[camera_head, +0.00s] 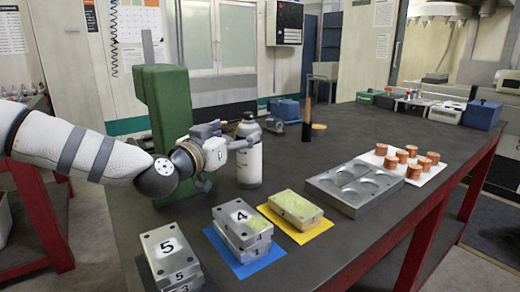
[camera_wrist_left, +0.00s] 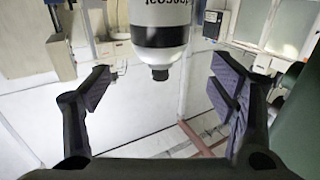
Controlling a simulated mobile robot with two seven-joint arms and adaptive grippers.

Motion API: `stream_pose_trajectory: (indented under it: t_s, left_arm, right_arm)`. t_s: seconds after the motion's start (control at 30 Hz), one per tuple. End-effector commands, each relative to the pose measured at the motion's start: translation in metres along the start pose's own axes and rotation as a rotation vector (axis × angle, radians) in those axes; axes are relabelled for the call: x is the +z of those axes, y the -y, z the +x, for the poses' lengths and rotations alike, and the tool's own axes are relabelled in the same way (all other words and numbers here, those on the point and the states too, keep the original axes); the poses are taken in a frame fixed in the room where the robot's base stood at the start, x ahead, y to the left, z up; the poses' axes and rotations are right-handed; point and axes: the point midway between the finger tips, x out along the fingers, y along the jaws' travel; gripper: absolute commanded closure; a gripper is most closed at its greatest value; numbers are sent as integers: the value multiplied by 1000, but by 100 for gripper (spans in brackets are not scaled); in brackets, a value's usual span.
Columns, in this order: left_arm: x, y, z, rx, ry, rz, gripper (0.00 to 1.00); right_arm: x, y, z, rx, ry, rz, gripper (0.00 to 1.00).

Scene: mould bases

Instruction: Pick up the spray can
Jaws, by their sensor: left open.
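The spray can (camera_head: 249,165) stands upright on the dark table, white with a dark top. In the left wrist view the can (camera_wrist_left: 160,14) shows near the top centre, with part of a dark label, a dark band and a nozzle; the rest is cut off by the frame edge. My left gripper (camera_head: 230,160) is open, just left of the can, with one finger overlapping its upper part in the head view. In the left wrist view the two dark fingers (camera_wrist_left: 160,88) are spread wide, and nothing is clamped between them. My right gripper is not in view.
A green upright block (camera_head: 163,105) stands behind my left arm. Numbered metal blocks (camera_head: 170,252) and a blue mat (camera_head: 262,264) lie in front. A yellow mat (camera_head: 312,233), a grey mould plate (camera_head: 320,187) and copper pieces (camera_head: 413,171) are to the right.

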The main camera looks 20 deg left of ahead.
Motion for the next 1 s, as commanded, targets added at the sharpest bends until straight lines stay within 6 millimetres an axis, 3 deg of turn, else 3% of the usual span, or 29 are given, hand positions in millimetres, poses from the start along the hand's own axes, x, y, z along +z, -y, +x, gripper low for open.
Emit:
stream_pose_trajectory:
  t_s: [0.03,0.1,0.23,0.37,0.63,0.93,1.0]
  left_arm:
    - [22,0,0,0,18,-4,22]
    - [48,0,2,0,25,-5,22]
    - [76,0,1,-1,23,-3,22]
    - [72,0,14,0,14,0,22]
    - [73,0,67,1,14,0,22]
    - [65,0,75,0,5,-2,22]
    - [65,0,75,0,5,-1,38]
  right_arm:
    - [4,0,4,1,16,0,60]
    - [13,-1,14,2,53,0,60]
    - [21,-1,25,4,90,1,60]
    - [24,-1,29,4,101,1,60]
    - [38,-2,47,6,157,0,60]
    - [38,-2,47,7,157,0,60]
    - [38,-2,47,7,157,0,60]
